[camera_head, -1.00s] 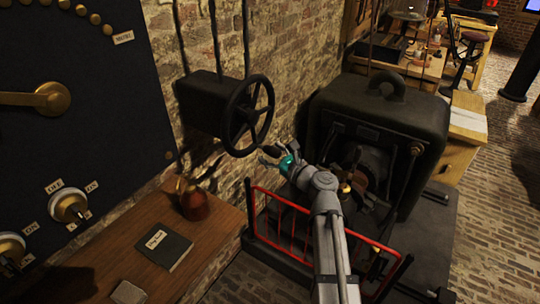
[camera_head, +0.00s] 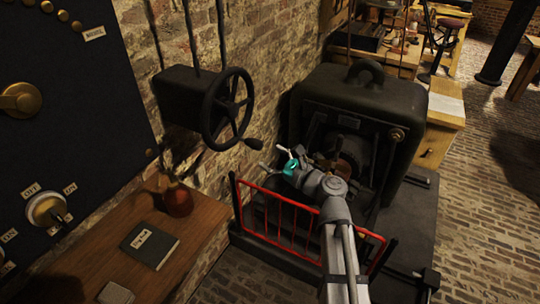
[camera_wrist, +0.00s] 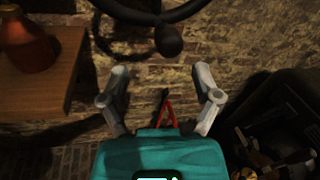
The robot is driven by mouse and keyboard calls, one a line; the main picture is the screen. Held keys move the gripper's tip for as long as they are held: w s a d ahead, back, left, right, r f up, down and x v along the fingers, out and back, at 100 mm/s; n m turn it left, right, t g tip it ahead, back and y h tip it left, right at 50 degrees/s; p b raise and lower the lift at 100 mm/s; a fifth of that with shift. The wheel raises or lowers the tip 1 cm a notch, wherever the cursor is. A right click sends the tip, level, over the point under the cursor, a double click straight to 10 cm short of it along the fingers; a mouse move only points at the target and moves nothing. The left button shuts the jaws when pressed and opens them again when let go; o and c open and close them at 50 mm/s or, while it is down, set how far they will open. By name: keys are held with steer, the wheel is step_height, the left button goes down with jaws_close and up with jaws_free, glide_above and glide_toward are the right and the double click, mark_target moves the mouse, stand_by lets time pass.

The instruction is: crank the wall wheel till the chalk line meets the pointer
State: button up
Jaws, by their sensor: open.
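The dark spoked wall wheel (camera_head: 229,108) sits on a black box (camera_head: 187,96) on the brick wall. Its crank knob (camera_head: 252,143) sticks out at the wheel's lower right. In the wrist view the knob (camera_wrist: 168,40) hangs at top centre, just beyond the fingertips, with the wheel rim above it. My gripper (camera_head: 271,157) is open and empty, just below and right of the knob, apart from it. In the wrist view its two fingers (camera_wrist: 162,73) are spread wide. I cannot make out the chalk line or the pointer.
A red railing (camera_head: 305,222) and a large dark machine (camera_head: 365,92) stand around my arm. A wooden bench (camera_head: 208,215) at left holds a brown jug (camera_head: 177,200) and a dark book (camera_head: 149,246). A black switch panel (camera_head: 70,110) fills the left edge.

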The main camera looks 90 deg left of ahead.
steer(key=c, duration=0.3)
steer(key=shift+w+a+n, duration=0.1)
steer(key=shift+a+n, duration=0.1)
steer(key=shift+n, duration=0.1)
steer(key=c, duration=0.5)
steer(key=shift+w+a+r+n, duration=0.15)
steer(key=shift+w+a+n, duration=0.15)
steer(key=shift+n, duration=0.6)
jaws_close()
steer(key=w+a+r+n+g+h+p, duration=0.1)
steer(key=w+a+n, duration=0.4)
steer(key=n, duration=1.3)
steer(key=shift+r+g+h, duration=0.25)
steer(key=shift+g+h, duration=0.05)
steer(key=shift+h, duration=0.1)
